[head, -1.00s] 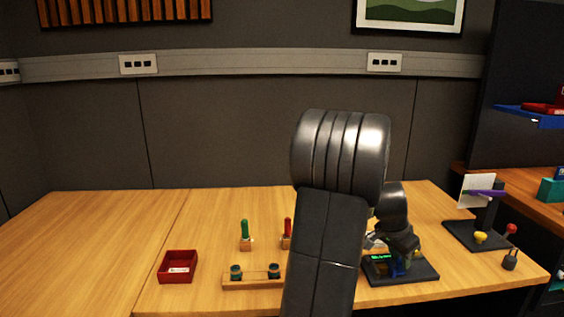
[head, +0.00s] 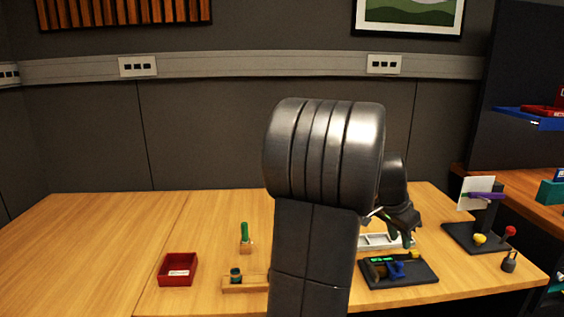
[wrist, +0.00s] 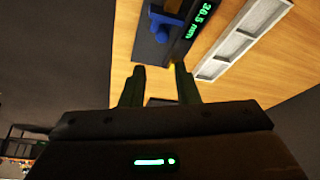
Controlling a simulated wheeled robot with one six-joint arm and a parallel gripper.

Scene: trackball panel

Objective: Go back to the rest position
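My arm stands in the middle of the head view, and my gripper (head: 408,238) is raised above the panel area at the right of the table. In the wrist view my gripper (wrist: 160,80) has two dark fingers spread apart with nothing between them. The black panel (head: 412,279) with a green lit display and a blue part lies below it. The display also shows in the wrist view (wrist: 200,20), reading about 30.5 mm, beside the blue part (wrist: 165,22).
A white tray (head: 372,242) lies behind the panel. A red box (head: 178,270), a wooden rack (head: 240,284) and a green-handled tool (head: 245,234) stand left of my arm. A dark stand (head: 476,236) with a purple clip is at the right. The table's left part is clear.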

